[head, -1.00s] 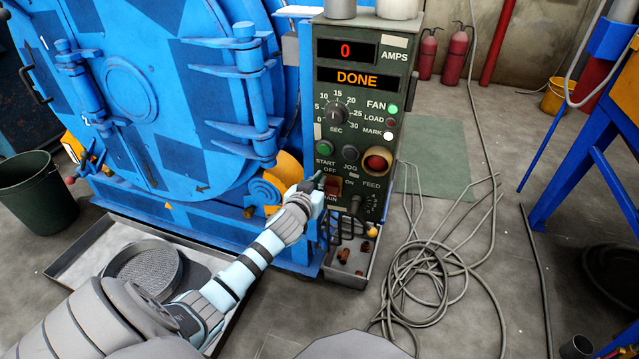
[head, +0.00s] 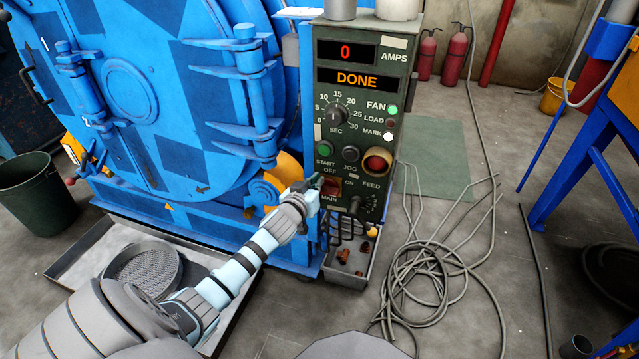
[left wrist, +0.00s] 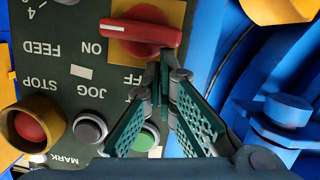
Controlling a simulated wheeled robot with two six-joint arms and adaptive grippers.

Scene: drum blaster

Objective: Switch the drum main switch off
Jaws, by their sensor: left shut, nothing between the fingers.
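The drum main switch (head: 332,186) is a red handle on a yellow plate low on the green control panel (head: 393,88). In the left wrist view, which shows the panel upside down, the red handle (left wrist: 140,34) lies nearly level, its white-marked end towards the ON side. The OFF label is below it, partly hidden by my fingers. My left gripper (left wrist: 165,62) is shut and empty, its fingertips just below the handle's unmarked end. In the head view my left gripper (head: 314,193) is at the panel's left edge. I cannot tell whether it touches the handle. My right gripper is out of view.
Near the switch are the green start button (head: 325,148), the jog button (head: 350,153) and the red stop button (head: 376,162). The display reads 0 and DONE. The blue drum machine (head: 130,90) stands left. Loose cables (head: 430,265) lie on the floor right.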

